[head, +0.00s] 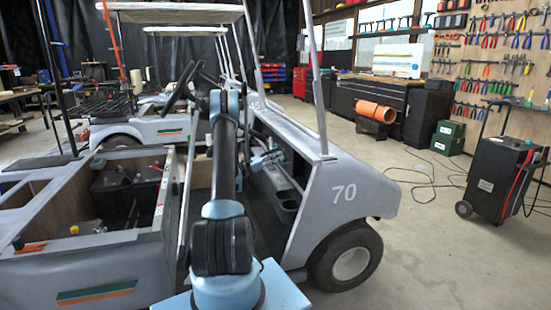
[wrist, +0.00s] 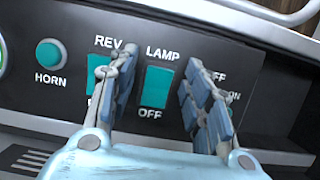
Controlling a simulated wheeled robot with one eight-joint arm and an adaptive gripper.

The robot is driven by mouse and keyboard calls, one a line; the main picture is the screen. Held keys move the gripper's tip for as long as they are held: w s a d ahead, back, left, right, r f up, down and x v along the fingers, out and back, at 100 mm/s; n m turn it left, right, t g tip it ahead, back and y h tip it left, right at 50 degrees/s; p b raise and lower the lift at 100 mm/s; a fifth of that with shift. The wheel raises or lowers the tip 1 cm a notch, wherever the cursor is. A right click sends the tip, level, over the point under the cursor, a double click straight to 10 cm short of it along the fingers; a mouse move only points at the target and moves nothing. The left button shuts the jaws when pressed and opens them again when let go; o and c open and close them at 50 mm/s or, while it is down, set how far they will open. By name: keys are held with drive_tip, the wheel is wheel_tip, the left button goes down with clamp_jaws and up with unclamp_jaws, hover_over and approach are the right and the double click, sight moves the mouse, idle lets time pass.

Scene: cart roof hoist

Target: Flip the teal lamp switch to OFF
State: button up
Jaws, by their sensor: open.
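The teal lamp switch (wrist: 156,87) is an upright rectangular rocker on the dark dash panel, with LAMP printed above it and OFF below. I cannot tell which way it is tipped. My gripper (wrist: 158,66) is open, with one blue-padded finger on each side of the switch and nothing between them. I cannot tell whether the fingers touch the panel. The left finger partly covers the teal REV switch (wrist: 80,70), and the right finger hides most of another switch. In the head view my gripper (head: 266,160) is inside cart 70, at its dash; the lamp switch is not discernible there.
A round teal HORN button (wrist: 51,54) is left on the panel. A pale rim (wrist: 40,122) runs below the panel, and a light bar (wrist: 250,12) crosses above. Cart 70 (head: 343,190) has a roof post close to my arm. A wheeled charger (head: 498,175) stands right on open floor.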

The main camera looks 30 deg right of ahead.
drive_tip(key=v, duration=1.2)
